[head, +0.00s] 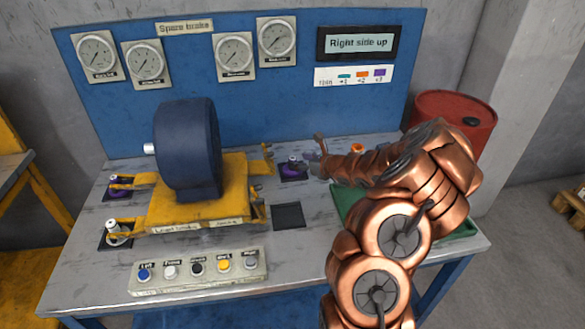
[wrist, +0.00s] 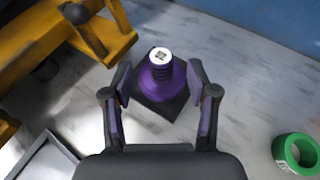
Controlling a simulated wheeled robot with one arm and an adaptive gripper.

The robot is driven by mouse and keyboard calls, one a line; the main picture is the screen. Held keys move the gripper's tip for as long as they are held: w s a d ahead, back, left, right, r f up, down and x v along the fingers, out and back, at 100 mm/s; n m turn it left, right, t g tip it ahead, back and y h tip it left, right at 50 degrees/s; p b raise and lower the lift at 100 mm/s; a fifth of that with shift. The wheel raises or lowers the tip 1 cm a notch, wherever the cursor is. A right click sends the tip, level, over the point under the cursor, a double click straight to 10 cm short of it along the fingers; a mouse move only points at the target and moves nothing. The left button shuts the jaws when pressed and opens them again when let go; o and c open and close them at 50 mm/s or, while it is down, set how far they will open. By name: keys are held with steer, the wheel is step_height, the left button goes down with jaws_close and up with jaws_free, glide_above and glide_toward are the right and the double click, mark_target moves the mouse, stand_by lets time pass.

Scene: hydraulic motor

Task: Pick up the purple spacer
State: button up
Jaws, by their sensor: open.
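The purple spacer (wrist: 160,78) stands upright on a dark square pad (wrist: 168,108) in the wrist view, with a white-topped post showing at its top. It also shows in the head view (head: 293,170), at the back of the table just right of the yellow motor stand. My gripper (wrist: 160,82) is open, with one finger on each side of the spacer; I cannot tell whether either finger touches it. In the head view my gripper (head: 312,162) comes in from the right, beside the spacer. Another purple spacer (head: 119,189) sits at the left of the yellow stand.
The yellow stand (head: 200,212) carries a dark blue motor (head: 187,145). A green ring (wrist: 297,154) lies right of my gripper, and a green tray (head: 455,226) is partly hidden by my arm. An empty dark pad (head: 288,215) and a button panel (head: 198,270) are in front.

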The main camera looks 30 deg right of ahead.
mark_target(295, 160)
steer(key=shift+p+x, duration=0.35)
steer(key=shift+x, duration=1.9)
steer(key=shift+s+f, duration=0.1)
steer(key=shift+f, duration=0.05)
steer(key=shift+c, duration=0.3)
jaws_close()
